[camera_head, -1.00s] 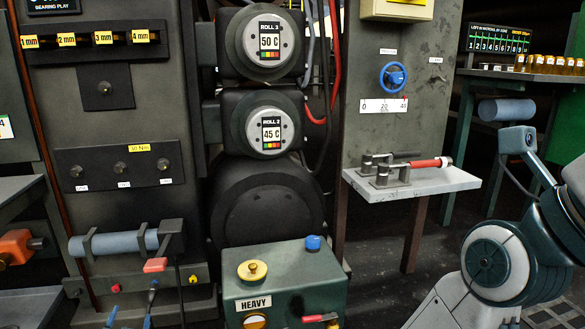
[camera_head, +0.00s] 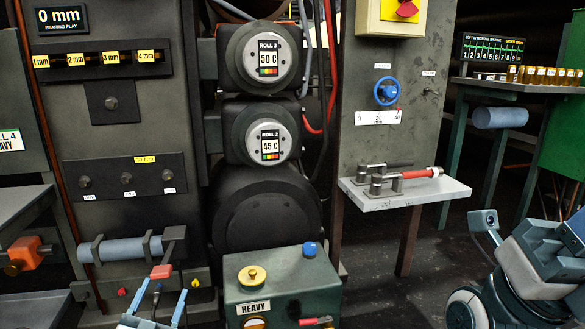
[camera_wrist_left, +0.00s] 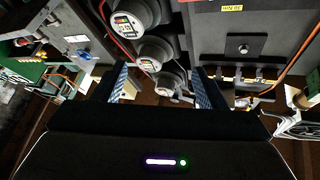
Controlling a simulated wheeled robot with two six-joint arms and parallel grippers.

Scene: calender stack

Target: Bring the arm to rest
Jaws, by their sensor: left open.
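My left gripper (camera_head: 161,294) rises from the bottom left of the head view, its two pale blue fingers apart. In the left wrist view the gripper (camera_wrist_left: 159,88) shows its checkered finger pads wide apart, with nothing held between them. In the head view its fingertips appear just below a small red-topped part (camera_head: 160,272) on the machine front; whether they touch cannot be told. My right arm (camera_head: 540,265) is folded at the lower right edge; its gripper is not visible.
A blue-grey cylinder (camera_head: 122,250) lies in brackets just above the left gripper. A green box (camera_head: 282,280) marked HEAVY stands right of it. A grey shelf (camera_head: 440,190) holds a red-handled tool (camera_head: 415,173). Dark floor (camera_head: 440,250) is open at the right.

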